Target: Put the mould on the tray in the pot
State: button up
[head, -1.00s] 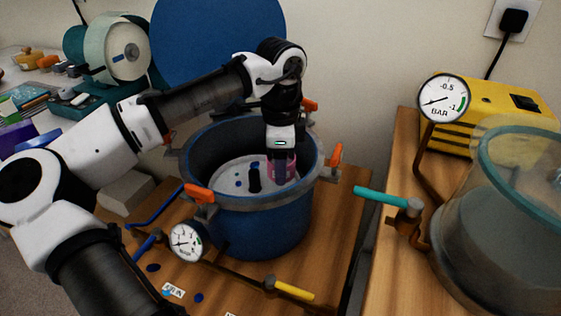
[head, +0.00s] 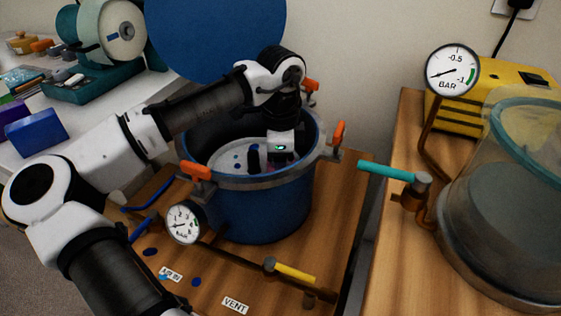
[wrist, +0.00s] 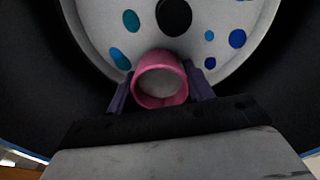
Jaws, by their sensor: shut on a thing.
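The mould (wrist: 160,80) is a small pink cup with pale contents, seen in the wrist view between the two fingers. My gripper (wrist: 161,88) is shut on it. In the head view the gripper is down inside the blue pot (head: 262,212), and the mould is mostly hidden. The tray (head: 226,158) is a white disc with blue and teal spots inside the pot; it also shows in the wrist view (wrist: 95,22). A black knob (wrist: 174,15) stands at its middle, just beyond the mould. I cannot tell whether the mould touches the tray.
Orange clamps (head: 338,132) stand around the pot's rim. A pressure gauge (head: 184,223) and a yellow-handled valve (head: 292,272) are at its front. A large blue disc (head: 215,38) is behind. A glass chamber (head: 520,200) and a teal-handled valve (head: 388,171) are at the right.

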jog(key=shift+f, duration=0.5)
jog(key=o, duration=1.1)
jog(key=shift+r, duration=0.1)
notch_tip(320, 180, up, 15)
jog(key=p, duration=1.5)
